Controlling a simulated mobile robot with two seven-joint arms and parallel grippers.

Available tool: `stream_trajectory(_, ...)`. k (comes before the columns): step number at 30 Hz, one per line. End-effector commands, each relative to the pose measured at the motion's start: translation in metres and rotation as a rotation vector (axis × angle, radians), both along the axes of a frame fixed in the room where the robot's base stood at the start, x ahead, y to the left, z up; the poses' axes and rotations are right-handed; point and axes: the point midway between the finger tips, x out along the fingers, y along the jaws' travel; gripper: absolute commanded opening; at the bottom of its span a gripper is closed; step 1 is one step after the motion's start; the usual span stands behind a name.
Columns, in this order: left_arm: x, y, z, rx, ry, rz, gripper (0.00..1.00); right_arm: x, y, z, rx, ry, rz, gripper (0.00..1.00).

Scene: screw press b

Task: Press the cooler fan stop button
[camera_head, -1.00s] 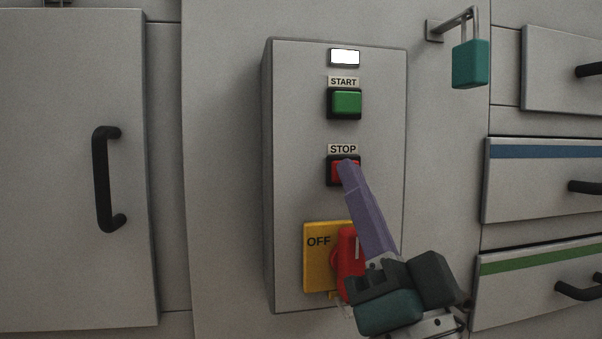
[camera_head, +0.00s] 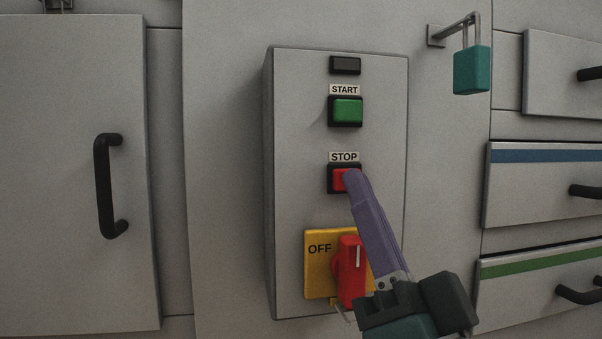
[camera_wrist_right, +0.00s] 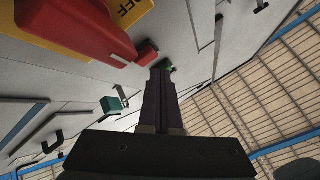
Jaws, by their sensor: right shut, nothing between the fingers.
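The red stop button (camera_head: 341,180) sits in a black frame under the STOP label (camera_head: 344,157) on a grey control box (camera_head: 296,140). My right gripper (camera_head: 352,176) is shut and empty, its purple fingertips at the right side of the stop button, covering part of it. I cannot tell whether they touch it. In the right wrist view the shut fingers (camera_wrist_right: 162,72) point toward the panel, beside a small red button (camera_wrist_right: 147,52). The indicator window (camera_head: 345,65) at the top of the box is dark. My left gripper is not in view.
The green start button (camera_head: 347,110) is above the stop button. A red rotary switch (camera_head: 350,270) on a yellow OFF plate (camera_head: 317,268) is below, close to my right gripper. A teal padlock (camera_head: 471,70) hangs at the upper right. Drawers (camera_head: 540,205) stand at the right.

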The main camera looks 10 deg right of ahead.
Motion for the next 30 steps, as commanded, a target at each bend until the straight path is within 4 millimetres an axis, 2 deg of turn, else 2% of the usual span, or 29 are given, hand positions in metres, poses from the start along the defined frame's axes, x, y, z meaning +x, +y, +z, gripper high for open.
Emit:
stream_trajectory(7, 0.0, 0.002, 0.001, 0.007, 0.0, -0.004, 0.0, -0.002, 0.0, 0.0, 0.0, 0.0, 0.0, 0.0)
stream_trajectory(21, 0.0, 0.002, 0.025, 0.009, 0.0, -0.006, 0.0, -0.045, -0.002, 0.001, -0.001, 0.001, 0.0, 0.0)
stream_trajectory(30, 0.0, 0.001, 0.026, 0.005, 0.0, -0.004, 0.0, -0.05, -0.002, 0.0, -0.001, -0.002, -0.001, 0.0)
